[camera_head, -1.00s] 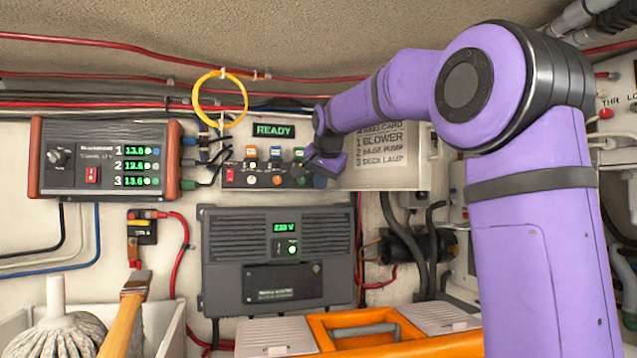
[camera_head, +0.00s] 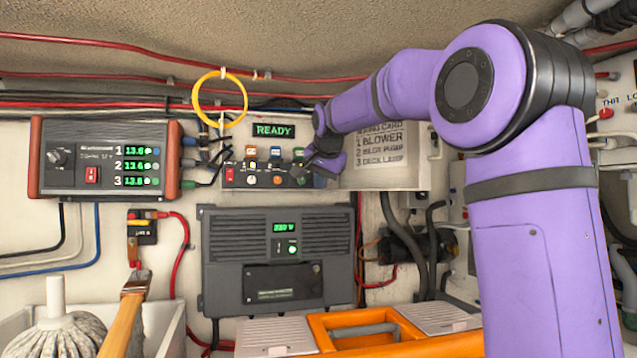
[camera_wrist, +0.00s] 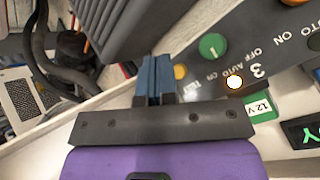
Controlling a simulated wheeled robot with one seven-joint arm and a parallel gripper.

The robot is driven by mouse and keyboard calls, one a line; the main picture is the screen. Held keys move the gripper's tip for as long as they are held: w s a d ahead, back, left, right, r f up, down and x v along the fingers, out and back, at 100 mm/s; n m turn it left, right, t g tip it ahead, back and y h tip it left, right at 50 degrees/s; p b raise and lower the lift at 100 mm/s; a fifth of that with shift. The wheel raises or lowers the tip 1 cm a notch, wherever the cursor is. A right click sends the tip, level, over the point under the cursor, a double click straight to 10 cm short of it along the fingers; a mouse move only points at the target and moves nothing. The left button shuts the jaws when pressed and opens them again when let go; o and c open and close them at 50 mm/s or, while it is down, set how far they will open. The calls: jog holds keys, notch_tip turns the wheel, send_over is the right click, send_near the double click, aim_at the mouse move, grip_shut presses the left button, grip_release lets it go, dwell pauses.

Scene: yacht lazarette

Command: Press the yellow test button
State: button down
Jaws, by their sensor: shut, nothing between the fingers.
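The yellow test button (camera_wrist: 181,72) is a small round button in the wrist view, on the dark switch panel (camera_wrist: 285,55) near the green knob (camera_wrist: 212,46). Lettering beside it appears to read TEST. My gripper (camera_wrist: 156,62) is shut and empty, its blue fingertips just left of the button in that view. I cannot tell whether they touch the panel. In the head view my gripper (camera_head: 304,172) is at the right end of the switch panel (camera_head: 240,179), and I cannot make out the yellow button there.
A lit white lamp (camera_wrist: 235,82) sits near the knob. A READY display (camera_head: 274,130) is above the panel, a grey inverter (camera_head: 230,250) below, and a label box (camera_head: 378,175) to the right. A yellow ring (camera_head: 243,100) hangs above left.

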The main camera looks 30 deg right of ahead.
jog(key=shift+w, duration=0.1)
dwell(0.7)
jog(key=shift+w+d, duration=0.1)
jog(key=shift+w, duration=0.25)
jog(key=shift+w+d, duration=0.1)
jog(key=shift+w, duration=0.2)
dwell(0.8)
dwell(0.4)
jog(key=shift+s+a, duration=0.2)
jog(key=shift+s, duration=0.55)
jog(key=shift+s+a, duration=0.25)
jog(key=shift+s, duration=0.55)
jog(key=shift+s+a, duration=0.2)
jog(key=shift+s, duration=0.6)
jog(key=shift+s+a, duration=0.25)
jog(key=shift+s, duration=0.55)
